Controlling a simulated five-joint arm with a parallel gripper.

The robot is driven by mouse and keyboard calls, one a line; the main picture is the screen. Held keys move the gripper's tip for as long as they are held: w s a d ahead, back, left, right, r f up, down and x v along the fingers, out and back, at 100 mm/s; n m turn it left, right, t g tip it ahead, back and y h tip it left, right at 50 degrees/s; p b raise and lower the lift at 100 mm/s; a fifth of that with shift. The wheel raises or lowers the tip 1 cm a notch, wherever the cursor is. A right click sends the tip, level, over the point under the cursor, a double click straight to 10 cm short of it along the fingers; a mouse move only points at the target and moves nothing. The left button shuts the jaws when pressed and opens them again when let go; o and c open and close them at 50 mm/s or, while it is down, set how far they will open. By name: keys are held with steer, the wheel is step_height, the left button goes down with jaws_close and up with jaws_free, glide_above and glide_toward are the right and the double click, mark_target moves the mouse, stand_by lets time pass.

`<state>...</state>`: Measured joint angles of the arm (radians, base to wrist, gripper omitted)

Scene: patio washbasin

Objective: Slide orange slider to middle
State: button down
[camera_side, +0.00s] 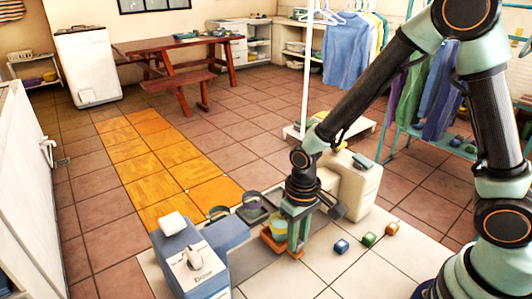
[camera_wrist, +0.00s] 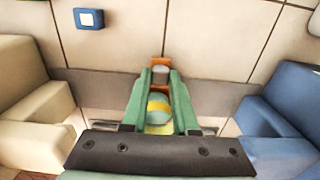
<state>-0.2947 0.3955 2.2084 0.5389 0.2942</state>
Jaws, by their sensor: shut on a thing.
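The orange slider (camera_side: 272,243) is on a grey rail between a blue block at the left and a cream block at the right in the side view. My gripper (camera_side: 296,240) points down at it, with its green fingers shut on it. In the wrist view the orange slider (camera_wrist: 160,89) shows between the two fingers of my gripper (camera_wrist: 161,74), with the cream block at the left and the blue block at the right. The fingers hide much of the slider. A yellow and green round thing (camera_wrist: 158,108) shows between the fingers.
The blue block (camera_side: 190,262) and cream block (camera_side: 352,185) flank the rail. Dark round-rimmed items (camera_side: 251,197) stand behind the rail. The tiles in front are mostly clear.

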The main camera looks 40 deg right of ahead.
steer(key=shift+a, duration=0.15)
steer(key=c, duration=0.7)
jaws_free()
steer(key=shift+r, duration=0.1)
step_height(320, 180, up, 12)
steer(key=shift+f, duration=0.1)
steer(key=s+d+r+t, duration=0.1)
steer(key=d+r+t, duration=0.1)
steer(key=d+r, duration=0.1)
steer(key=s+d+r+t, duration=0.1)
steer(key=d+r, duration=0.2)
steer(key=s+d+r+t, duration=0.1)
steer(key=d+r+t, duration=0.1)
steer(key=d+r, duration=0.2)
steer(key=shift+s+t, duration=0.3)
steer(key=shift+s, duration=0.05)
